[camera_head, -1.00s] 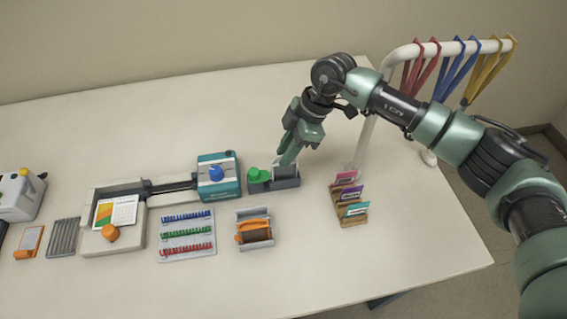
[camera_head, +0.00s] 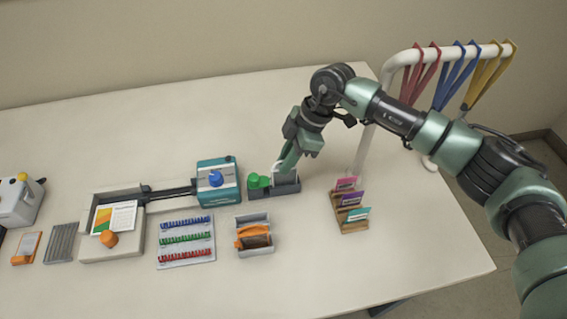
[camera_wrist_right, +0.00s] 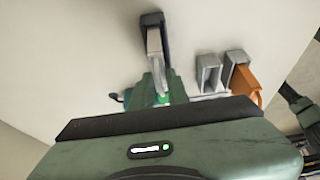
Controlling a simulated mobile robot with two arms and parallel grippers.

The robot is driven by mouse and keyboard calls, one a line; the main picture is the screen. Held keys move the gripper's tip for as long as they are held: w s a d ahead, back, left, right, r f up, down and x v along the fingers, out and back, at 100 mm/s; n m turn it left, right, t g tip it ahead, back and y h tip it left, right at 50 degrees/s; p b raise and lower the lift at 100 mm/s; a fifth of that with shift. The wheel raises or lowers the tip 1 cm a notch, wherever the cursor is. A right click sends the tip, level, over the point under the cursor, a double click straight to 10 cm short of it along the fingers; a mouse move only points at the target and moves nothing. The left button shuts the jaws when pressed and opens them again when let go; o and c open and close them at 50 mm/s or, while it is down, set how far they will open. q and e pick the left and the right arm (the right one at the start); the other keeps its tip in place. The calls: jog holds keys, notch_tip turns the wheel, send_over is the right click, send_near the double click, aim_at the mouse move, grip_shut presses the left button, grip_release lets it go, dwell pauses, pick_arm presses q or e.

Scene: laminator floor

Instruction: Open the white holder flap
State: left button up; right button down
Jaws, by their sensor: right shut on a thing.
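A dark grey holder (camera_head: 288,187) with a green knob (camera_head: 258,181) stands on the table beside the teal-ended machine. Its pale flap shows in the right wrist view (camera_wrist_right: 155,42), rising between dark grey walls. My right gripper (camera_head: 283,167) reaches down to the holder from above and behind. It is shut on the flap's edge; in the right wrist view the fingertips (camera_wrist_right: 160,88) meet the flap's near end. The fingers hide part of the flap in the head view. My left gripper is not in view.
A grey tray with an orange handle (camera_head: 253,231) sits in front of the holder. A wooden card stand (camera_head: 352,226) is to its right. A white rail (camera_head: 440,52) with coloured lanyards rises behind my right arm. The front right table is clear.

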jog(key=shift+w+d+r+p, duration=0.2)
jog(key=shift+d+r+p, duration=0.1)
jog(key=shift+r+p, duration=0.15)
